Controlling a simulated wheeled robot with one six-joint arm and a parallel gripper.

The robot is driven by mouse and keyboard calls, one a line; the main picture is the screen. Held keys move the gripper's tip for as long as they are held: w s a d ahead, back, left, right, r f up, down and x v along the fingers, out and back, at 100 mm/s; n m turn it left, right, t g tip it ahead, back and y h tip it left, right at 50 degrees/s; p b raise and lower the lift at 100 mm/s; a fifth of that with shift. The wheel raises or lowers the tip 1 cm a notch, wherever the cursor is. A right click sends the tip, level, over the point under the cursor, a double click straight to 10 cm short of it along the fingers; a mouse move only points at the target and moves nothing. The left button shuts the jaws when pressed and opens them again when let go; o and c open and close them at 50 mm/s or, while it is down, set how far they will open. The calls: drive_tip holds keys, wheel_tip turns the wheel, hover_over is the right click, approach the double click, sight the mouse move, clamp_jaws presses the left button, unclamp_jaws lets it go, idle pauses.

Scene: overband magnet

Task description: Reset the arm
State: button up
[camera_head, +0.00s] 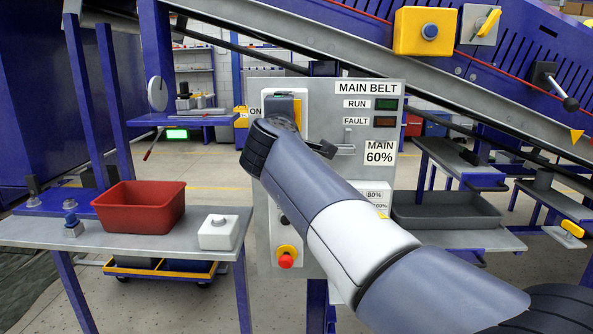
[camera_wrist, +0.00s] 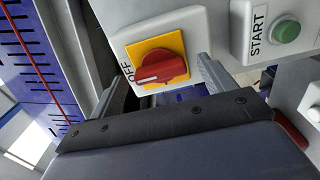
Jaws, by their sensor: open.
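My gripper (camera_wrist: 156,77) is open, with one finger on each side of a red rotary switch (camera_wrist: 160,66) on a yellow plate in the wrist view. The switch has a white mark pointing left toward the word OFF. No contact between the fingers and the knob shows, and the exact gap is unclear. In the head view my arm reaches up and left across the control panel (camera_head: 328,110). My wrist covers most of the switch there, and the fingertips are hidden.
A green START button (camera_wrist: 287,29) is right of the switch. The panel's lower part holds a red button (camera_head: 286,259). A red bin (camera_head: 141,207) and a white box (camera_head: 219,232) stand on the left table. The inclined conveyor (camera_head: 300,42) runs overhead.

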drive_tip(key=s+b, duration=0.1)
drive_tip(key=s, duration=0.9)
drive_tip(key=w+n+p, duration=0.8)
drive_tip(key=n+p, duration=1)
drive_tip(key=p, duration=0.3)
drive_tip(key=shift+w, duration=0.35)
drive_tip(key=shift+r, duration=0.1)
idle(0.4)
